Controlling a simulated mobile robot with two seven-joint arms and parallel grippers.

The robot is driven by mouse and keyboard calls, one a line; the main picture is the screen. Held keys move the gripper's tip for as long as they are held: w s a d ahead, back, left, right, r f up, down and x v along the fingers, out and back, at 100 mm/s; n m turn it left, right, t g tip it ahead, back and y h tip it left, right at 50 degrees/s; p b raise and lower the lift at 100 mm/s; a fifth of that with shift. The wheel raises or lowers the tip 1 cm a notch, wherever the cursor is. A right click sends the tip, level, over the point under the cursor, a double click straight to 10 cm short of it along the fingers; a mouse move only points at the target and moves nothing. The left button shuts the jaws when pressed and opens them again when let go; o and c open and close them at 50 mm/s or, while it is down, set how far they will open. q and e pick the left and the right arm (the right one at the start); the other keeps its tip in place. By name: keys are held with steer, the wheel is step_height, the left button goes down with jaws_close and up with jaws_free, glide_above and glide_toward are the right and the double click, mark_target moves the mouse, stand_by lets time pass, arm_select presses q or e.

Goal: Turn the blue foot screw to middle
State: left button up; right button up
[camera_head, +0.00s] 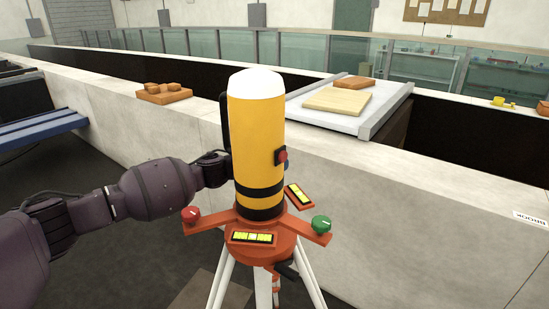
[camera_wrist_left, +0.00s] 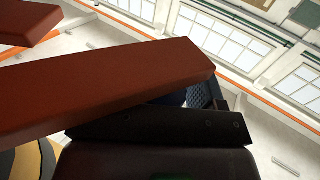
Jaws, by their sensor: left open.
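The orange base (camera_head: 264,240) carries a yellow cylinder (camera_head: 257,140) with a white top and black bands. A red foot screw (camera_head: 191,214) is at its left and a green one (camera_head: 321,223) at its right. In the head view a small blue patch shows at the cylinder's right edge; I cannot tell whether it is the foot screw. My left gripper (camera_head: 214,168) reaches behind the cylinder, fingers hidden. In the left wrist view a dark finger lies under an orange-red bar (camera_wrist_left: 110,85). A dark blue knurled part (camera_wrist_left: 199,95), probably the blue foot screw, shows just beyond it; contact is unclear.
White tripod legs (camera_head: 263,289) hold the base up. Yellow level vials (camera_head: 252,237) sit on it. Behind is a pale wall ledge (camera_head: 424,180) with a wooden block set (camera_head: 164,93) and boards (camera_head: 338,100). A blue bench (camera_head: 40,128) is at the left.

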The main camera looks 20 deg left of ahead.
arm_select(q)
steer(key=shift+c, duration=0.2)
steer(key=c, duration=0.9)
steer(key=shift+m+g+h, duration=0.3)
